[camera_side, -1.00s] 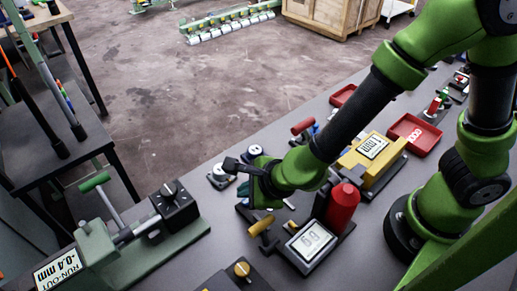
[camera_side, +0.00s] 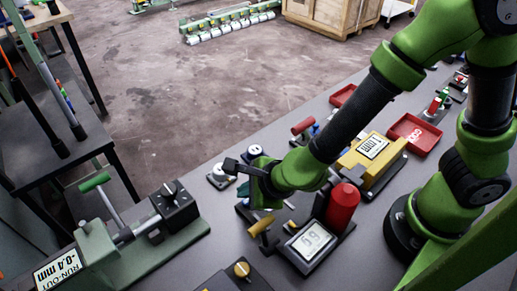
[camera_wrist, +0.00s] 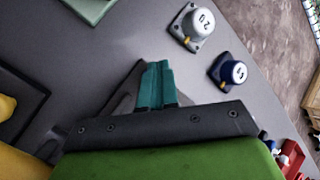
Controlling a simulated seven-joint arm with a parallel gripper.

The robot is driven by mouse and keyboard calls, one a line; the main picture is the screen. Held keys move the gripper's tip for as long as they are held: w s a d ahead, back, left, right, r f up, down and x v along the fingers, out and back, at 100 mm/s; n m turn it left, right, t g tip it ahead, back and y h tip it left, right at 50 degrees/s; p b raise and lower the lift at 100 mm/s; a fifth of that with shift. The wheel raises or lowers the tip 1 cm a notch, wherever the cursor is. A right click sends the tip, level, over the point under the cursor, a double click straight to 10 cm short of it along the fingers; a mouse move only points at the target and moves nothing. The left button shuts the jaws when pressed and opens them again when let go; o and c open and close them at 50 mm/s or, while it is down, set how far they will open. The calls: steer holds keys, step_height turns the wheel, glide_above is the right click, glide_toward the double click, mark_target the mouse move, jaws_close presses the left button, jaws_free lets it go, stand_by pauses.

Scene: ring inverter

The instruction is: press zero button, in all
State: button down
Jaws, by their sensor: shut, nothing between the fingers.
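I cannot make out which part is the zero button; no label reading zero is legible. The run-out gauge display (camera_side: 58,274) reads -0.4 mm on the green fixture (camera_side: 165,245) at the lower left in the side view. A black box with a knob (camera_side: 174,205) sits on that fixture. My gripper (camera_side: 243,188) is over the bench, right of the box and apart from it. In the wrist view its teal fingertips (camera_wrist: 160,82) are together, with nothing between them. What lies directly beneath them is hidden.
A grey-white numbered knob (camera_wrist: 198,27) and a blue one (camera_wrist: 232,72) stand ahead of the fingers. A tilted display (camera_side: 311,241), a red cylinder (camera_side: 342,206) and a yellow block (camera_side: 372,160) are right of my gripper. Bare bench lies between the fixture and my gripper.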

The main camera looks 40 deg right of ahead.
steer(key=shift+f, duration=0.35)
steer(key=shift+f, duration=0.3)
stand_by(0.4)
steer(key=shift+s+f, duration=0.3)
steer(key=shift+f, duration=0.15)
steer(key=shift+s+a+r, duration=0.1)
steer(key=shift+a+r, duration=0.05)
steer(key=shift+r, duration=0.35)
steer(key=shift+s+a+r, duration=0.1)
steer(key=shift+r, duration=0.35)
steer(key=shift+w+r, duration=0.1)
steer(key=shift+r, duration=0.5)
steer(key=shift+w+d+r, duration=0.15)
steer(key=shift+r, duration=1.9)
